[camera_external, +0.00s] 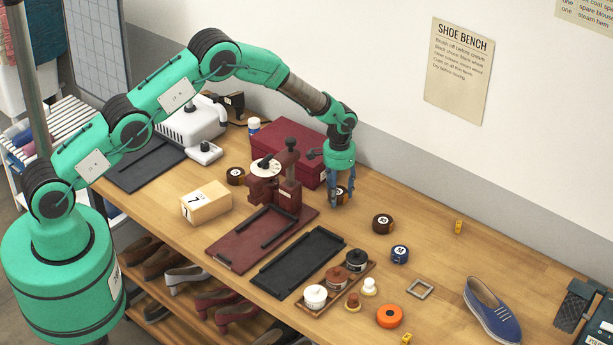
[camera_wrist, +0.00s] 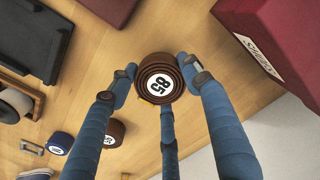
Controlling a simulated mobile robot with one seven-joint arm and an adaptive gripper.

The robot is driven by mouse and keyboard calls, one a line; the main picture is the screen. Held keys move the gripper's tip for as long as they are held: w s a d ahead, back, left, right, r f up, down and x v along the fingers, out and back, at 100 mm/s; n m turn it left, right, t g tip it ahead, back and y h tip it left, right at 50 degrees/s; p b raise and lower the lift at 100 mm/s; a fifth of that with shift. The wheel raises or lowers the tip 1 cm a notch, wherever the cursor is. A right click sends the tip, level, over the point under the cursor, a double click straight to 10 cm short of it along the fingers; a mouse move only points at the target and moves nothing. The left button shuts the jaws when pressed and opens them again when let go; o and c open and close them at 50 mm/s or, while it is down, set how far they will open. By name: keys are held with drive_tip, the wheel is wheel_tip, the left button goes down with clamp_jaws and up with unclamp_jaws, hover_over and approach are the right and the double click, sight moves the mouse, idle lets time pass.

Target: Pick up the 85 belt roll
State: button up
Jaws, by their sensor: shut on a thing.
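The 85 belt roll (camera_wrist: 160,80) is a brown coiled belt with a white label reading 85, in the middle of the wrist view. My gripper (camera_wrist: 157,70) has its blue fingers closed around the roll, one on each side and one below it in the picture. In the external view my gripper (camera_external: 339,192) points down at the bench, right of the dark red box, and the roll (camera_external: 340,190) shows partly between the fingers. I cannot tell whether the roll touches the bench.
The dark red box (camera_external: 289,140) and a red press (camera_external: 272,185) stand close on the left. The bench's back right is mostly clear.

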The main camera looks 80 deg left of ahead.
sight(338, 191)
drive_tip(key=shift+r, duration=3.95)
drive_tip(key=shift+r, duration=0.1)
